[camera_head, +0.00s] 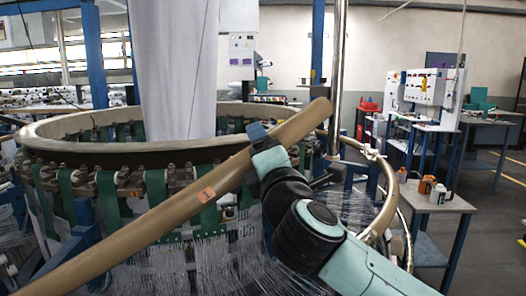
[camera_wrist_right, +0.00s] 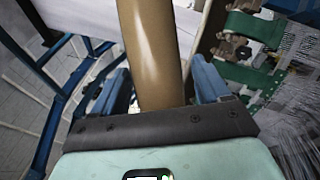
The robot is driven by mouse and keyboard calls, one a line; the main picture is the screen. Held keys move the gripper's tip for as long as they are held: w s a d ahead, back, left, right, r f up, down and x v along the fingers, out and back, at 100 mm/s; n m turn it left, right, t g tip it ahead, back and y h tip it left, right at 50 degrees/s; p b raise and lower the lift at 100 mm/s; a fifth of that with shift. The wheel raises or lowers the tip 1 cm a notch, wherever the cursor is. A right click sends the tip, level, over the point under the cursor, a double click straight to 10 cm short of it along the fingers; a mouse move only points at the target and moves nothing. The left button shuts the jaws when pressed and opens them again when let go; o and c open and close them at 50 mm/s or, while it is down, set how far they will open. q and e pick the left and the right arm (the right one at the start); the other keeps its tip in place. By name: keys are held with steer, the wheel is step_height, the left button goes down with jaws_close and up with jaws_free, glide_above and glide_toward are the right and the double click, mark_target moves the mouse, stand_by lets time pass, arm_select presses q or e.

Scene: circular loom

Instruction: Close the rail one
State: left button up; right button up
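The rail with an orange label is a long tan bar (camera_head: 160,219) slanting across the head view from the lower left to the upper middle, in front of the round loom. My right gripper (camera_head: 258,141) is at its upper part. In the right wrist view the tan rail (camera_wrist_right: 152,45) runs between the two blue fingers of the gripper (camera_wrist_right: 160,80). The fingers are spread on either side of it, with a narrow gap on the right. Contact on the left is unclear. My left gripper is not in view.
The loom's large ring (camera_head: 70,155) stands behind the rail, with green straps and white threads below it. A curved tan rail (camera_head: 384,200) is at the right of the loom. A small table (camera_head: 432,203) with bottles stands further right, with open floor around it.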

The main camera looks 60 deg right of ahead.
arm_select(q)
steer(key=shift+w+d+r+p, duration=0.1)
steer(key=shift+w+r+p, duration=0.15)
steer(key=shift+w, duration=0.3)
arm_select(e)
steer(key=v, duration=1.3)
steer(key=shift+s+a, duration=0.15)
